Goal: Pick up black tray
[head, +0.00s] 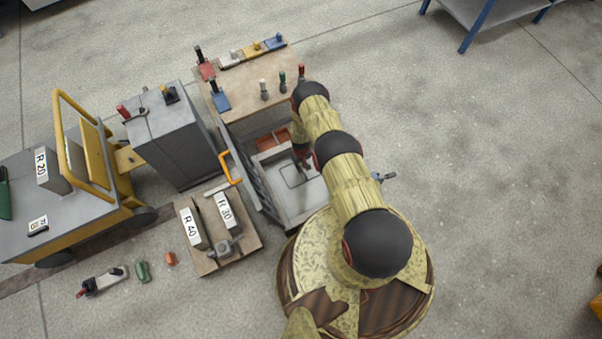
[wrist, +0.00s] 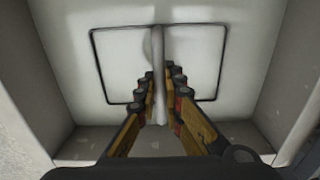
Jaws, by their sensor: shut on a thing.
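In the wrist view, a thin black rectangular outline (wrist: 108,100) lies on the pale floor of an open box or drawer (wrist: 275,75). It may be the rim of the black tray; I see no solid black tray. A narrow pale upright bar (wrist: 158,48) crosses the middle of the outline. My gripper (wrist: 161,80) is shut on this bar, one finger on each side. In the head view, the black outline (head: 287,181) shows inside the pale open drawer (head: 296,212). My gripper (head: 302,155) reaches down into it, partly hidden by my arm.
A wooden-topped bench (head: 245,90) with several small tools stands behind the drawer. A grey cabinet (head: 175,145) and a yellow cart (head: 88,205) stand to the left. Blocks rest on a low board (head: 245,237) beside the drawer.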

